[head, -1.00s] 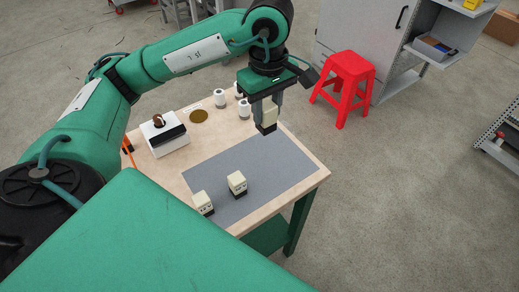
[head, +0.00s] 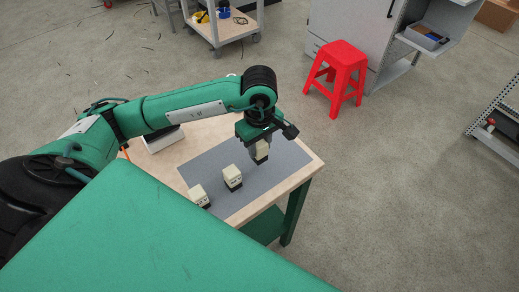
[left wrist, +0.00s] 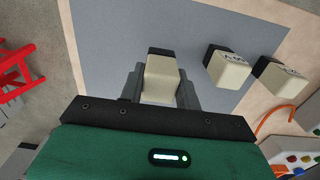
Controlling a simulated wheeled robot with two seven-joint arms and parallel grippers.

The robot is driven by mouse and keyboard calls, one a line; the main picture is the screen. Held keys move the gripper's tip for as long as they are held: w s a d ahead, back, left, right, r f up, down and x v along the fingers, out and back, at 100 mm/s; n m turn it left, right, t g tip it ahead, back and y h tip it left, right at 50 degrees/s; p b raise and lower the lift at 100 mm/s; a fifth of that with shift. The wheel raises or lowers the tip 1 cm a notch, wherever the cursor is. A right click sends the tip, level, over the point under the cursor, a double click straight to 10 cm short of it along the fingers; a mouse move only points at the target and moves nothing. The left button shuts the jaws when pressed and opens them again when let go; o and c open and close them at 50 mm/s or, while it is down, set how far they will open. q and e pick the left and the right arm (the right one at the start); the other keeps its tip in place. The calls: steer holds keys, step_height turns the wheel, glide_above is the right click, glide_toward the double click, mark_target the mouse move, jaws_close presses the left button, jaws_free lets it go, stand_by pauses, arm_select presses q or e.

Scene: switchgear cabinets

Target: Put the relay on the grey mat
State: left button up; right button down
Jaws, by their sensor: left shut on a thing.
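My left gripper (head: 260,148) is shut on a cream relay with a dark base (head: 262,152), held upright over the far right part of the grey mat (head: 278,174). In the left wrist view the relay (left wrist: 161,76) sits between the two fingers, with the mat (left wrist: 115,35) behind it. I cannot tell whether its base touches the mat. A second relay (head: 232,176) stands on the mat, nearer the front. My right gripper is not in view.
The mat lies on a wooden table (head: 313,170) with green legs. A white box (head: 163,138) stands at the back left, partly behind my arm. A red stool (head: 340,75) stands on the floor beyond the table. The mat's right part is clear.

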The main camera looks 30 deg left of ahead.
mark_target(259, 152)
arm_select(q)
step_height(259, 152, down, 2)
steer(key=shift+f, duration=0.6)
steer(key=o, duration=0.7)
steer(key=shift+c, duration=0.2)
steer(key=o, duration=0.3)
steer(key=shift+o, duration=0.2)
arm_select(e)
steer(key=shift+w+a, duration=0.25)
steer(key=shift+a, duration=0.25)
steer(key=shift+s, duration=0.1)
